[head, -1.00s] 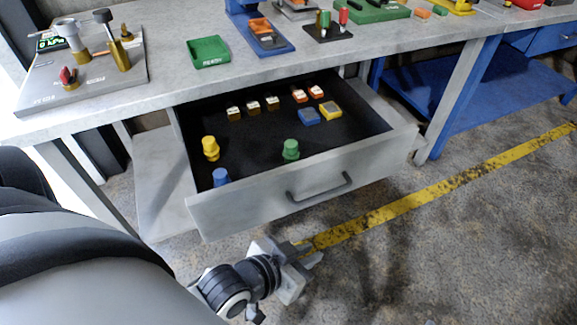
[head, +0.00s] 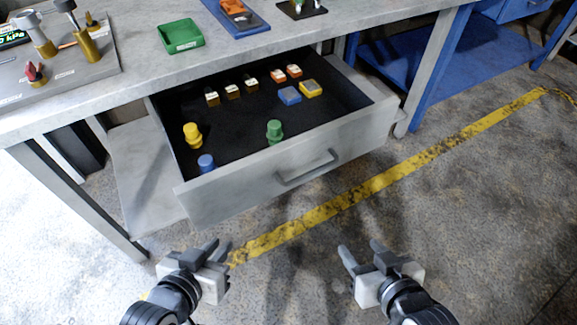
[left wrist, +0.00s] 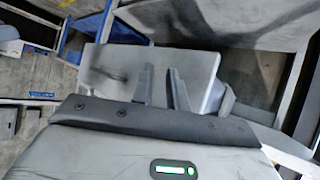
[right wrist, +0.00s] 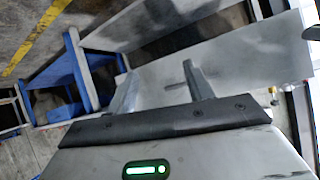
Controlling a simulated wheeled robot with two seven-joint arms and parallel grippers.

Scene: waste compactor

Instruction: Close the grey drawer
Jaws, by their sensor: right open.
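The grey drawer (head: 235,184) is pulled out from under the workbench in the head view. Its front carries a dark grey bar handle (head: 308,168). My left gripper (head: 219,247) is in front of the drawer, below and left of the handle in the picture, apart from it. Its fingers are parted with a narrow gap and nothing between them. My right gripper (head: 360,252) is also in front of the drawer, below and right of the handle in the picture. It is open and empty.
The drawer holds a yellow piece (head: 192,134), a green piece (head: 274,131), a blue piece (head: 206,162) and several small blocks. A grey workbench top (head: 140,80) lies above, with a green tray (head: 181,37). The floor ahead is clear, crossed by a yellow stripe (head: 360,192).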

